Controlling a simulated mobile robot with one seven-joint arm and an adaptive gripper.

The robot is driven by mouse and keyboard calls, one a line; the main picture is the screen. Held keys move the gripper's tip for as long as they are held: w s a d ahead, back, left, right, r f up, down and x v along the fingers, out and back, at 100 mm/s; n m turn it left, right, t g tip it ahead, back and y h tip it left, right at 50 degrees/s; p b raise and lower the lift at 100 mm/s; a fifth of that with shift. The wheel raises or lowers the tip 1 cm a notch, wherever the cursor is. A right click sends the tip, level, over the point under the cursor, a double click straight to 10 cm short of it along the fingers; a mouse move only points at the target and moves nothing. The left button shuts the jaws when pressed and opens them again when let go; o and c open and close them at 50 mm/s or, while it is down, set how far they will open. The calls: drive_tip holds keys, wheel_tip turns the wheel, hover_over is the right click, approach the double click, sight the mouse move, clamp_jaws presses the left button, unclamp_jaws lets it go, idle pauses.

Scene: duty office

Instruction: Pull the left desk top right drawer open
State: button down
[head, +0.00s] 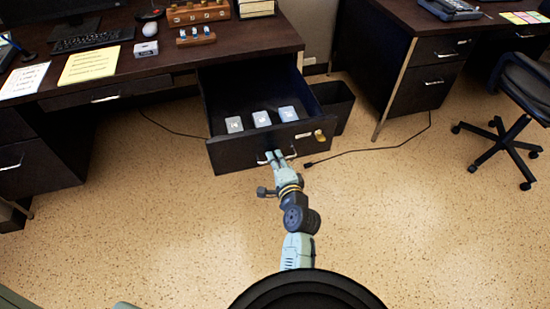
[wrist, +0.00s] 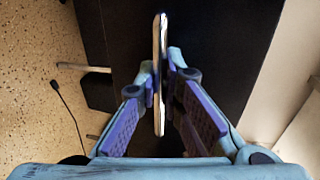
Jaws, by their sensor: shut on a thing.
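The top right drawer (head: 230,154) of the left desk (head: 200,62) stands well out from the desk, its inside showing. Three small pale items (head: 261,119) lie in it in a row. A brass-coloured fitting (head: 319,136) is on its front at the right. My gripper (head: 276,158) is at the drawer's metal handle (head: 291,154). In the wrist view the two fingers of my gripper (wrist: 160,82) are closed on the handle (wrist: 159,45), one on each side. The fingers hide part of the handle.
A black bin (head: 336,103) stands just right of the drawer. A cable with a plug (head: 309,164) lies on the floor near the drawer's right corner. A second desk (head: 424,80) and a wheeled chair (head: 518,105) are at the right. The speckled floor in front is clear.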

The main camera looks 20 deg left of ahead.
drive_tip(key=c, duration=1.7)
unclamp_jaws()
